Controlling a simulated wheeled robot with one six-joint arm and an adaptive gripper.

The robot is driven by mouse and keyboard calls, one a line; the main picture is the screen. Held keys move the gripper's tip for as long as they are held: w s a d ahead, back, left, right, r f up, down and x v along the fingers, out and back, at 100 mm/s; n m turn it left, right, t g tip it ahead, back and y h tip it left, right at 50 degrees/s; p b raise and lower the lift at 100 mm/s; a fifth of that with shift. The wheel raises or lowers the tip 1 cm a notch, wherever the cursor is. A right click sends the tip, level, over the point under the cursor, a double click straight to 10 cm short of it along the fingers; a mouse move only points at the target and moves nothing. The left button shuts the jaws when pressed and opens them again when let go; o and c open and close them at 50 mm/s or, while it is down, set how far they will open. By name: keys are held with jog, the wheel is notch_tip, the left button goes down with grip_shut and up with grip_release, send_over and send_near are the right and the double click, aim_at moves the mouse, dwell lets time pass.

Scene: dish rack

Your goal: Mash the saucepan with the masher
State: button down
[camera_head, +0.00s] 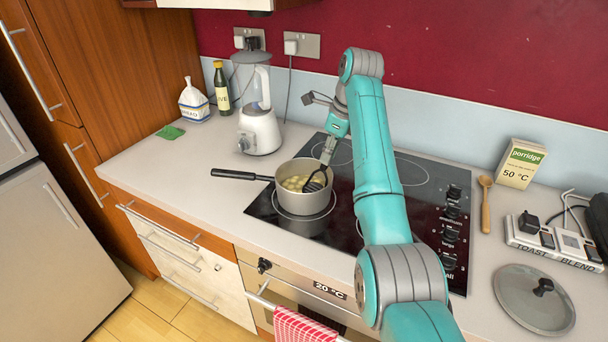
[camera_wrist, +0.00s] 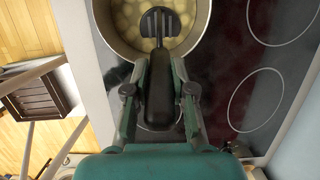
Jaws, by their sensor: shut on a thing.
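The saucepan (camera_head: 303,201) stands on the front left ring of the black hob, its dark handle pointing left. Pale round pieces, like small potatoes, lie in it. My gripper (camera_head: 328,150) is above the pan's right side, shut on the masher (camera_head: 316,182). The masher's dark head is inside the pan, over or against the pieces; whether it touches them I cannot tell. In the wrist view the masher (camera_wrist: 159,85) runs between my gripper's fingers (camera_wrist: 159,95), its slotted head over the pieces in the saucepan (camera_wrist: 203,22).
The hob (camera_head: 425,205) has free rings behind and to the right. A blender (camera_head: 259,130), a bottle (camera_head: 222,90) and a bread bag (camera_head: 193,102) stand at left. A wooden spoon (camera_head: 485,205), porridge box (camera_head: 521,164), power strip (camera_head: 555,243) and lid (camera_head: 534,299) are at right.

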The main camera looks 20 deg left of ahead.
jog(key=shift+a, duration=0.1)
jog(key=shift+w+a+r, duration=0.2)
jog(key=shift+a, duration=0.65)
jog(key=shift+w+a+r, duration=0.2)
jog(key=shift+w+a, duration=0.05)
jog(key=shift+a, duration=0.6)
jog(key=shift+w+a+r, duration=0.2)
jog(key=shift+a, duration=0.65)
jog(key=shift+f, duration=0.55)
jog(key=shift+s+d+r, duration=0.1)
jog(key=shift+d+r, duration=0.1)
jog(key=shift+d, duration=0.6)
jog(key=shift+s+d+r, duration=0.1)
jog(key=shift+d+r, duration=0.05)
jog(key=shift+d, duration=0.65)
jog(key=shift+s+d+r, duration=0.1)
jog(key=shift+d+r, duration=0.1)
jog(key=shift+d, duration=0.6)
